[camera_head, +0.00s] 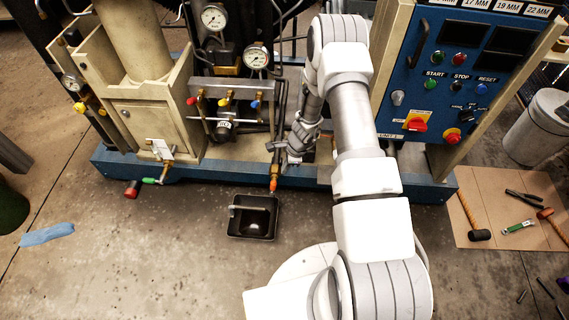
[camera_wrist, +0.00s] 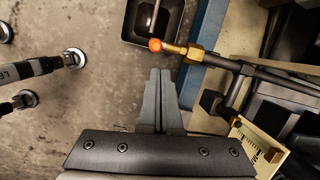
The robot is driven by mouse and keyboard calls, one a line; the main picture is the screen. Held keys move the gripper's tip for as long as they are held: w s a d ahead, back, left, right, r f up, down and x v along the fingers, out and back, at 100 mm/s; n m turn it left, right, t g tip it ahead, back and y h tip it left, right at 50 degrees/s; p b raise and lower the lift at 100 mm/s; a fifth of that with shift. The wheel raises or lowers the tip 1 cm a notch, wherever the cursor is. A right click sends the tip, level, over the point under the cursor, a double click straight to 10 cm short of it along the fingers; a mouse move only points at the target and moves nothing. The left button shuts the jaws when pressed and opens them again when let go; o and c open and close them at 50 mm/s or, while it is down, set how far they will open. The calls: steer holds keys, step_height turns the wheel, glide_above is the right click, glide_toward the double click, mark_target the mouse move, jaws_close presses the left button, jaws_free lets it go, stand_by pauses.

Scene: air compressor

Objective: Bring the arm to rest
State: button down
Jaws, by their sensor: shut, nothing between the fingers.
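My gripper (camera_wrist: 160,75) is shut and empty in the wrist view, its two fingers together. In the head view my gripper (camera_head: 284,152) is at the end of my white arm, in front of the compressor machine (camera_head: 140,110). An orange-tipped brass drain fitting (camera_wrist: 157,45) lies just beyond the fingertips in the wrist view, apart from them as far as I can tell. The same fitting (camera_head: 274,184) hangs below my gripper in the head view. A black drip tray (camera_head: 238,229) stands on the floor below it.
The blue control panel (camera_head: 440,80) stands right of my arm. A cardboard sheet with tools (camera_head: 490,230) lies at the right, a blue cloth (camera_head: 47,234) at the left. A green-handled valve (camera_head: 150,181) sticks out from the base. The floor at front left is clear.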

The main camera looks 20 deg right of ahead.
steer(key=a+r+n+t, duration=0.3)
steer(key=r+n, duration=0.6)
steer(key=r, duration=2.2)
steer(key=s+r+n+h, duration=0.1)
steer(key=s+r+n, duration=0.7)
steer(key=s+r, duration=0.9)
steer(key=s+d+r+n+t+h, duration=0.1)
steer(key=s+d+r+n+h, duration=0.15)
steer(key=s, duration=0.65)
step_height(320, 180, up, 18)
steer(key=p, duration=1.8)
steer(key=shift+a+y, duration=0.45)
steer(key=shift+w, duration=0.1)
